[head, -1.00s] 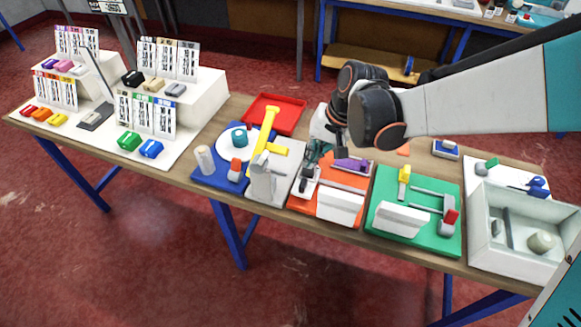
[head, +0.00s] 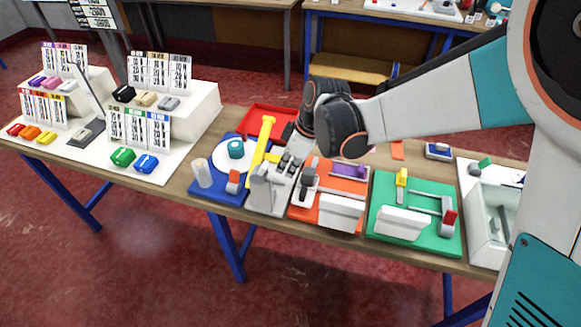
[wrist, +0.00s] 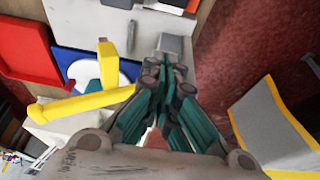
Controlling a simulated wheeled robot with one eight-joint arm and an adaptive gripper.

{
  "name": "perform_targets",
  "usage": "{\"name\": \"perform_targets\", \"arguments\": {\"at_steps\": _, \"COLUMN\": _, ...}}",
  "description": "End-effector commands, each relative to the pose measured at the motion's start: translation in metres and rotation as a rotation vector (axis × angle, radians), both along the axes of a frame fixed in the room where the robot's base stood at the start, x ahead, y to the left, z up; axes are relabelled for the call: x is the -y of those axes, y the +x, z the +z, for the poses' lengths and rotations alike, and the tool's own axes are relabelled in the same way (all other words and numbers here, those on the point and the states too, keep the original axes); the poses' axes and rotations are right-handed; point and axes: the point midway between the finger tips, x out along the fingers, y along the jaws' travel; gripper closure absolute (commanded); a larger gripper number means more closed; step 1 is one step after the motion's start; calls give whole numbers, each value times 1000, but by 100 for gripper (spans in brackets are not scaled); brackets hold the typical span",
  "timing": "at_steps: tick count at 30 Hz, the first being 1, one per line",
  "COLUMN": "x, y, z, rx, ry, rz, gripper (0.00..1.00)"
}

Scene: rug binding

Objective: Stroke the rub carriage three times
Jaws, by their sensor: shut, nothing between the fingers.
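I take the rub carriage to be the dark grey upright piece (head: 309,178) on the orange board (head: 327,185), beside a purple strip (head: 347,171); I cannot be sure of this. My gripper (head: 285,166) points down over the pale grey press-like fixture (head: 262,190), left of the orange board. In the wrist view its fingers (wrist: 172,62) are together and empty, with a grey surface (wrist: 172,44) just beyond the tips. I cannot tell whether they touch it. The yellow T-shaped lever (head: 264,138) stands left of the gripper and shows large in the wrist view (wrist: 85,103).
A blue board (head: 220,192) with a white disc lies at left, a red tray (head: 264,117) behind. A green board (head: 412,232) and a clear-walled bin (head: 486,235) lie at right. A white display (head: 190,112) with coloured blocks fills the far left.

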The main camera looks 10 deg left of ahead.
Motion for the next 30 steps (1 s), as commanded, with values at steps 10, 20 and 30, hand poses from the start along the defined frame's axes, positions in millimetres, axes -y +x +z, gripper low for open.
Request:
{"name": "perform_targets", "arguments": {"at_steps": 10, "x": -23, "y": 2, "z": -68, "rx": 0, "ry": 0, "rz": 0, "gripper": 100}}
{"name": "perform_targets", "arguments": {"at_steps": 20, "x": 12, "y": -1, "z": -69, "rx": -1, "ry": 1, "rz": -3, "gripper": 100}}
{"name": "perform_targets", "arguments": {"at_steps": 30, "x": 16, "y": -1, "z": -68, "rx": -1, "ry": 1, "rz": -2, "gripper": 100}}
